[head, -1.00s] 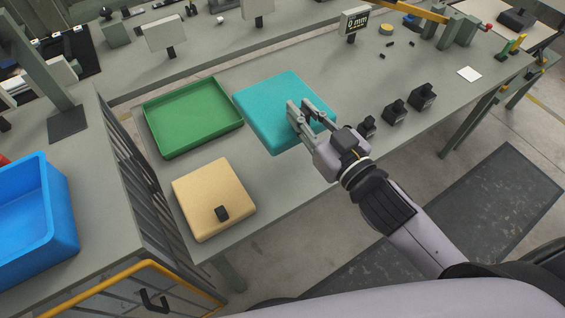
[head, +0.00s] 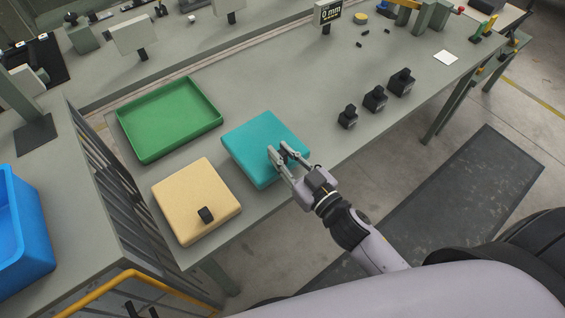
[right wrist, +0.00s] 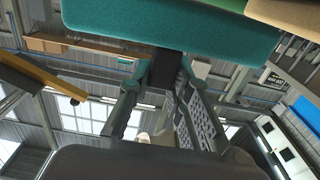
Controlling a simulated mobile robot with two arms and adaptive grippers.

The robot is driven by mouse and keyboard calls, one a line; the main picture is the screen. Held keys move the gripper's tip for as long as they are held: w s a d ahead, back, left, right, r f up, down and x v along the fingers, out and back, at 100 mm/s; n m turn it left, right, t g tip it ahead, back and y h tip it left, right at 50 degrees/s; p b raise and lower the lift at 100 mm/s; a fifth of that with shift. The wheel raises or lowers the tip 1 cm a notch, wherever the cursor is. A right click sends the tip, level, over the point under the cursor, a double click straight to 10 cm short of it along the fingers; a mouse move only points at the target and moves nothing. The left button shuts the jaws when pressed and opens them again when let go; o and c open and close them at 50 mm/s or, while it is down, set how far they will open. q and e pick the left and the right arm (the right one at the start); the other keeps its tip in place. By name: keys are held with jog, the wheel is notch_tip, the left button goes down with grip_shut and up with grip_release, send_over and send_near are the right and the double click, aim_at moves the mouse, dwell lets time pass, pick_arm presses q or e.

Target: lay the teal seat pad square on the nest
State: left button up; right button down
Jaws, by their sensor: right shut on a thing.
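The teal seat pad (head: 262,142) is a thick square block over the near part of the grey bench, right of the tan block. My right gripper (head: 279,156) is shut on it at its near right edge. No part is marked as the nest; a shallow green tray (head: 125,135) lies behind left of the pad. My left gripper is not in view.
The tan block (head: 190,190) with a black knob (head: 206,214) sits close to the pad's left. Several small black blocks (head: 375,98) stand to the right. A display reading 0 mm (head: 327,13) stands at the back. The middle of the bench (head: 285,75) is clear.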

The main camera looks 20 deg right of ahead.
notch_tip(320, 180, down, 3)
jog(key=shift+f, duration=0.1)
jog(key=shift+f, duration=0.15)
jog(key=c, duration=1.5)
grip_release()
jog(key=shift+o, duration=0.2)
